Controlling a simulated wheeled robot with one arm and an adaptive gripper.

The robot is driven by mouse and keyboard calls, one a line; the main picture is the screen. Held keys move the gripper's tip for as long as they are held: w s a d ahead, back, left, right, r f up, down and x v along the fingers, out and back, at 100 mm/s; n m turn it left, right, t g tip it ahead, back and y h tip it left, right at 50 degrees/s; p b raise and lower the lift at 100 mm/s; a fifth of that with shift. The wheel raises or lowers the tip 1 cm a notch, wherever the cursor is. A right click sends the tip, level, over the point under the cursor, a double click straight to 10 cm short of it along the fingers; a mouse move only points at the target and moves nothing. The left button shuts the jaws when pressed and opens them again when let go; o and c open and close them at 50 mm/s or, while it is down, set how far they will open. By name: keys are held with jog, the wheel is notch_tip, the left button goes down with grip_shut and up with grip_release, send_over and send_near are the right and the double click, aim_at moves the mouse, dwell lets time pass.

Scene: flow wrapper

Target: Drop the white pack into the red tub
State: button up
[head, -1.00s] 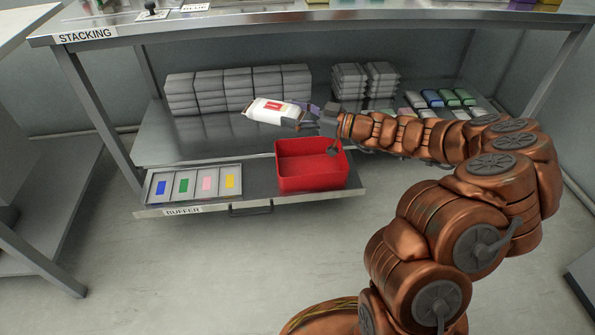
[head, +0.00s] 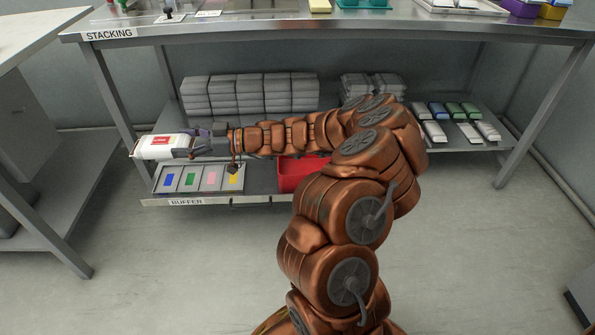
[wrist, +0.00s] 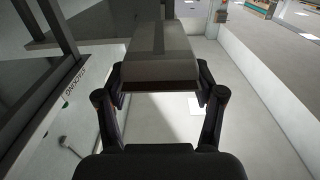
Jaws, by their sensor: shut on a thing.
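The white pack (head: 158,147) with a red label is held in my gripper (head: 192,147), at the left in the head view. It is level and in the air, left of and above the tray of coloured cards. In the wrist view the pack (wrist: 160,52) sits between the two fingers of my gripper (wrist: 160,88), its near end at the fingertips. The red tub (head: 297,174) stands on the lower pull-out shelf, right of the pack and gripper. My arm hides much of the tub, and its inside is mostly hidden.
A grey tray (head: 200,178) with blue, green, pink and yellow cards lies left of the tub. Stacks of grey packs (head: 250,94) stand on the shelf behind. The table leg (head: 118,100) is close to the pack. Several coloured and white packs (head: 455,120) lie at right.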

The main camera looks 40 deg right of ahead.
jog(key=s+d+f+m+t+h+b, duration=0.15)
jog(key=d+f, duration=0.25)
jog(key=d, duration=0.8)
jog(key=w+d+f+m+t+h+b, duration=0.1)
jog(key=d+f+m+t+h+b, duration=0.2)
jog(key=d, duration=0.8)
jog(key=s+d+f+m+t+h+b, duration=0.1)
jog(key=s+d+f+h, duration=0.15)
jog(key=d, duration=0.45)
jog(key=s+d+f+m+h+b, duration=0.1)
jog(key=s+d+f, duration=0.1)
jog(key=s+d, duration=0.35)
jog(key=s+d+f+m+t+h+b, duration=0.1)
jog(key=d+f, duration=0.1)
jog(key=d, duration=0.6)
jog(key=shift+d+f+p, duration=0.1)
jog(key=shift+f+p, duration=0.75)
jog(key=shift+f, duration=1.8)
jog(key=o, duration=1.2)
jog(key=shift+o, duration=0.2)
jog(key=shift+s, duration=0.1)
